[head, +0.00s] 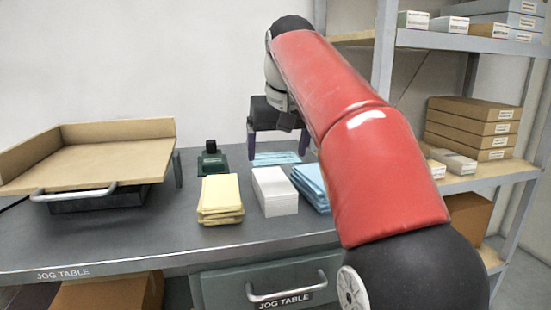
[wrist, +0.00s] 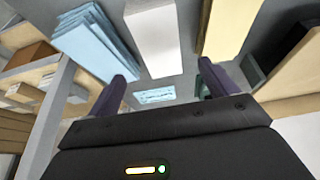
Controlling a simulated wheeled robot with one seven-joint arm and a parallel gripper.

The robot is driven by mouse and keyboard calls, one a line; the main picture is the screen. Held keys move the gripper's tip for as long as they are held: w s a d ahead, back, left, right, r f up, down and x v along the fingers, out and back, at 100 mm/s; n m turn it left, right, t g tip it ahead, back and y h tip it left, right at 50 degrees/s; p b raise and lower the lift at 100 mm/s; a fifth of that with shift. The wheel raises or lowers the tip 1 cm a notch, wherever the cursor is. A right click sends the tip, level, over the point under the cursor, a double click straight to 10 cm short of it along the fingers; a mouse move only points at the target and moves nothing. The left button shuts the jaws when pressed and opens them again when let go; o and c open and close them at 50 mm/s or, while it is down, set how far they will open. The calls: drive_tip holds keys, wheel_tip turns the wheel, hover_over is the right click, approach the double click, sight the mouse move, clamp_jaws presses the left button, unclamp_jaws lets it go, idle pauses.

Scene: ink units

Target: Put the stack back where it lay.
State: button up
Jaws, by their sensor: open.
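Three stacks of paper stand side by side on the grey jog table: a yellow stack (head: 221,197) with uneven edges, a white stack (head: 274,192) and a light blue stack (head: 311,186), partly hidden by my arm. My gripper (head: 279,151) is open and empty, pointing down behind the stacks, over a flat light blue patch with markings (head: 276,159). In the wrist view the patch (wrist: 155,96) shows between my fingers (wrist: 164,84). The blue stack (wrist: 92,42), white stack (wrist: 153,35) and yellow stack (wrist: 230,27) also show there, apart from the fingers.
A tilted wooden jogging tray (head: 95,163) with raised sides stands at the table's left. A small dark green device (head: 211,161) stands behind the yellow stack. Shelves with boxes (head: 470,125) stand at right. The table's front left is clear.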

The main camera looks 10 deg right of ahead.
drive_tip(key=shift+v, duration=0.8)
drive_tip(key=s+f+t, duration=0.1)
drive_tip(key=s+f, duration=2.3)
drive_tip(key=f, duration=0.2)
drive_tip(key=shift+f, duration=0.35)
drive_tip(key=shift+s, duration=0.15)
